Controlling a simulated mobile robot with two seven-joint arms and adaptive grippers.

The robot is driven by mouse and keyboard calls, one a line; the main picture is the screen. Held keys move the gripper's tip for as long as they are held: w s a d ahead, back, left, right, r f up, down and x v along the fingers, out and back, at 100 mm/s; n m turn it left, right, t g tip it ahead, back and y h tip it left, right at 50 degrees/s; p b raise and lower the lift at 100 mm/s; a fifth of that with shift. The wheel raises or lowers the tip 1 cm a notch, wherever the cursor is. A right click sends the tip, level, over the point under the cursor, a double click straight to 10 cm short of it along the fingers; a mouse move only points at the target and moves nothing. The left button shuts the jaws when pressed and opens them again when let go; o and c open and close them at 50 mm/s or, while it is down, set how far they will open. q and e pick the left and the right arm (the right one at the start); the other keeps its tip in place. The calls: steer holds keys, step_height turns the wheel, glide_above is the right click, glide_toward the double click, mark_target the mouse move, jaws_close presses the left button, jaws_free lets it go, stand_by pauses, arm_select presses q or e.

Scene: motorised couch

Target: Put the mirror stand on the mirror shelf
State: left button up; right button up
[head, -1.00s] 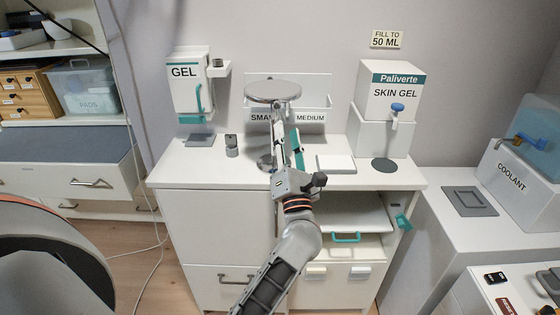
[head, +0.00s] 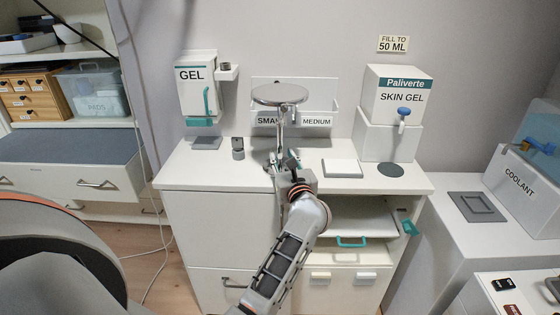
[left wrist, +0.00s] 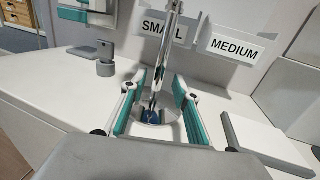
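The mirror stand has a round tilted mirror disc (head: 280,94) on a thin metal stem and stands on the white cabinet top. Its stem (left wrist: 168,50) and round base (left wrist: 148,116) show in the left wrist view. My left gripper (left wrist: 162,82) is open, with a teal-padded finger on each side of the stem and a visible gap to it. It is low over the cabinet top, near the base, in the head view (head: 284,160). No label marks a mirror shelf; I cannot tell which surface it is. My right gripper is out of view.
A small grey cylinder (head: 238,148) stands left of the stand, and a white slab (head: 342,168) lies right of it. Behind is a wall rack (head: 318,106) labelled SMALL and MEDIUM. A gel dispenser (head: 198,92) and skin gel box (head: 399,94) flank it. The cabinet has an open bay (head: 350,222).

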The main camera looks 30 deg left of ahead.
mark_target(279, 92)
arm_select(q)
steer(key=shift+x, duration=1.55)
steer(key=shift+s, duration=0.1)
steer(key=shift+c, duration=0.3)
jaws_close()
steer(key=shift+r, duration=0.1)
step_height(279, 92, up, 20)
steer(key=p, duration=0.2)
steer(key=shift+p, duration=0.3)
steer(key=shift+s, duration=0.1)
